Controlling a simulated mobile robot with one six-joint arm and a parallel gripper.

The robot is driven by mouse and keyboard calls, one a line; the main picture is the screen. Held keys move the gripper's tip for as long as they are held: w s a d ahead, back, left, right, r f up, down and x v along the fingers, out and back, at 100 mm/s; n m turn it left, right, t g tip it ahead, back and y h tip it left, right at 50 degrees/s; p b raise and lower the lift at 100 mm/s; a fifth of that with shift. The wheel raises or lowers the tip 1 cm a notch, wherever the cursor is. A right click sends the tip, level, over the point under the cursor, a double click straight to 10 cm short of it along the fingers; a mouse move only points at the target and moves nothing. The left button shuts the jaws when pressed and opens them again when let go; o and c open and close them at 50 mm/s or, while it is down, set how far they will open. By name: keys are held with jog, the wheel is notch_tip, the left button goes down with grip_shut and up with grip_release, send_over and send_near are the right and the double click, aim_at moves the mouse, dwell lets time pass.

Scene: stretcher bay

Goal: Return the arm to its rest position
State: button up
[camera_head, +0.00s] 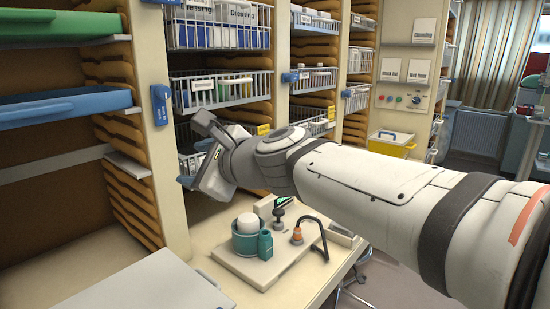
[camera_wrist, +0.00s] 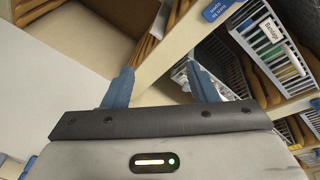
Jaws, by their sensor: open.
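My arm reaches in from the right in the head view, stretched toward the shelving. My gripper (camera_head: 197,130) is at its end, in front of the wire baskets and above the counter. In the wrist view my gripper (camera_wrist: 160,88) shows two blue-grey fingers spread wide apart, with nothing between them. The gripper looks tilted, and part of it is hidden behind the wrist in the head view.
Wire baskets (camera_head: 220,88) fill the shelving close behind the gripper. A blue tray (camera_head: 62,108) juts out at left. A yellow box (camera_head: 391,145) sits farther back.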

jog(key=s+d+f+n+g+h, duration=0.2)
jog(key=s+d+f+n, duration=0.3)
jog(key=d+f, duration=0.4)
jog(key=s+d+f+n+g+h, duration=0.2)
jog(key=s+d+f+n+h, duration=0.3)
jog(key=d+f, duration=0.4)
jog(key=s+d+f+n+g+h, duration=0.2)
jog(key=s+d+f+n+h, duration=0.2)
jog(key=d+f+n, duration=0.3)
jog(key=s+d+f, duration=0.1)
jog(key=d+f, duration=0.2)
jog(key=shift+d+g, duration=0.3)
jog(key=shift+g, duration=0.1)
jog(key=shift+r, duration=0.1)
jog(key=shift+c, duration=0.2)
